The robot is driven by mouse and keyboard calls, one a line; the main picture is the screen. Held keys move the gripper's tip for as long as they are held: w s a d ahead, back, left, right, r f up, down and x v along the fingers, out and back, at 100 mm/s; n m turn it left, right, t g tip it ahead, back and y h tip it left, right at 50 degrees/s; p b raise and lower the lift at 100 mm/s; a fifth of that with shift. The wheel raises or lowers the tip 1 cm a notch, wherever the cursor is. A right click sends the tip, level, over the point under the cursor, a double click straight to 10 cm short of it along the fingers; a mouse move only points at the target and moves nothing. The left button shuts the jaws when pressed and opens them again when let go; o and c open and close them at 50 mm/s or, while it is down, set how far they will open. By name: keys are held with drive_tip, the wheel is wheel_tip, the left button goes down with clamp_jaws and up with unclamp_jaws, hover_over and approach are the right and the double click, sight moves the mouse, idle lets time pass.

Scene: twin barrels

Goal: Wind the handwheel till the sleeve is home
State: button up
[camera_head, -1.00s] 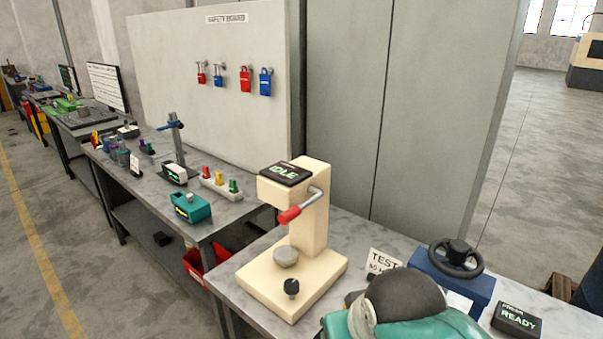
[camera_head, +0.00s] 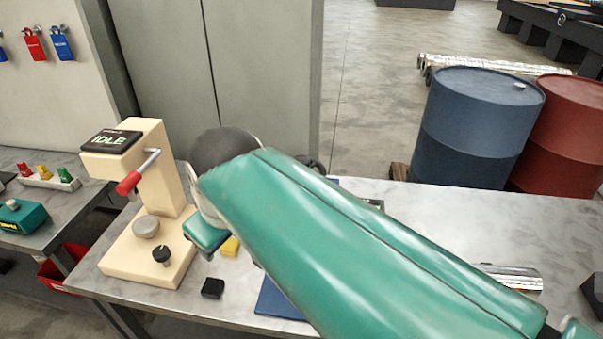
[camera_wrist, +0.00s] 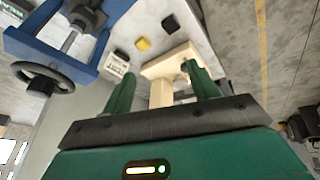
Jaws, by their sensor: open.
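The black handwheel (camera_wrist: 43,79) is at the upper left of the wrist view. It sits on a screw shaft (camera_wrist: 70,40) in a blue frame (camera_wrist: 98,58). In the head view my green arm covers most of this device; a blue plate (camera_head: 279,301) shows below the arm. My gripper (camera_wrist: 162,84) is open, its two green fingers apart with nothing between them. In the wrist view the handwheel is left of the fingers and not touched. I cannot tell which part is the sleeve.
A cream press (camera_head: 177,190) reading IDLE stands on the bench left of my arm. A black block (camera_head: 213,288) and a yellow block (camera_head: 230,246) lie nearby. A silver cylinder (camera_head: 513,277) lies right. Blue (camera_head: 470,135) and red (camera_head: 568,140) barrels stand behind the bench.

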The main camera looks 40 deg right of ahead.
drive_tip(key=w+d+r+n+g, duration=0.3)
drive_tip(key=w+d+r+n, duration=0.4)
drive_tip(key=d, duration=0.4)
drive_tip(key=n+g, duration=0.2)
drive_tip(key=n, duration=0.4)
approach(302, 159)
drive_tip(key=shift+y, duration=0.4)
drive_tip(key=f, duration=0.9)
drive_tip(key=shift+s+d+f, duration=0.15)
drive_tip(key=shift+d+f, duration=0.1)
drive_tip(key=shift+d, duration=0.05)
drive_tip(key=c, duration=1)
drive_tip(key=shift+m, duration=0.3)
